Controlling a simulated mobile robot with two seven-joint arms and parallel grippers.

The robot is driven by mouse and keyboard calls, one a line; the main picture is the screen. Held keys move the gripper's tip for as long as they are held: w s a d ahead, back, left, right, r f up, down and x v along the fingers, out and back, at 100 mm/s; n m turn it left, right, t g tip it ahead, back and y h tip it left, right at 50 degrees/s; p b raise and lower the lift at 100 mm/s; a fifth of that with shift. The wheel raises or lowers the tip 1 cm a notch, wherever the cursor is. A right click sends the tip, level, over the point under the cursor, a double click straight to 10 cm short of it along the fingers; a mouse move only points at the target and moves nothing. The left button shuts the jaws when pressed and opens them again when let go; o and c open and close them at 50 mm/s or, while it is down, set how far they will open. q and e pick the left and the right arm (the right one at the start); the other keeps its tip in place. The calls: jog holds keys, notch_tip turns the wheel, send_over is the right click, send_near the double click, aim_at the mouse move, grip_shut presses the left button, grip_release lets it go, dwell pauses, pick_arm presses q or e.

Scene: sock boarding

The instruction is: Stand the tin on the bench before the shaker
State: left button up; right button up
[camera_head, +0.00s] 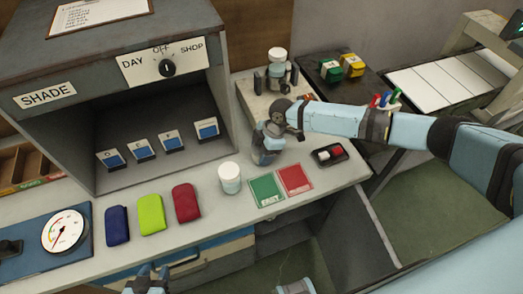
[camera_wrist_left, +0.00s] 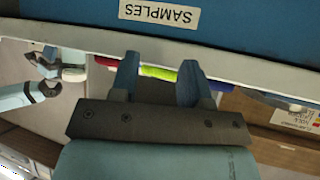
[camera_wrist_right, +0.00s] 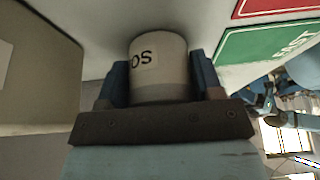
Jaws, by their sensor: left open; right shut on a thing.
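In the right wrist view a pale tin (camera_wrist_right: 159,62) with a label reading "OS" sits between the fingers of my right gripper (camera_wrist_right: 160,85), which is shut on it. In the head view my right gripper (camera_head: 266,150) is low over the bench, in front of the shaker (camera_head: 260,80), and mostly hides this tin. I cannot tell whether its base touches the bench. The shaker stands on a pale block and holds a white-topped container (camera_head: 278,56). My left gripper (camera_head: 149,273) is open and empty at the bench's front; its fingers show in the left wrist view (camera_wrist_left: 158,80).
Another white container (camera_head: 230,178) stands on the bench, left of a green card (camera_head: 265,189) and a red card (camera_head: 295,178). A small black tray (camera_head: 328,153) lies to the right. Blue, lime and red pouches (camera_head: 151,214) lie before the shade cabinet (camera_head: 110,60).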

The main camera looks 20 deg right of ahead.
jog(key=o, duration=0.5)
jog(key=shift+f, duration=0.2)
jog(key=o, duration=0.5)
jog(key=shift+c, duration=0.2)
jog(key=shift+r, duration=0.2)
jog(key=shift+d+r, duration=0.1)
jog(key=shift+r, duration=0.2)
jog(key=v, duration=1.1)
jog(key=shift+r, duration=0.2)
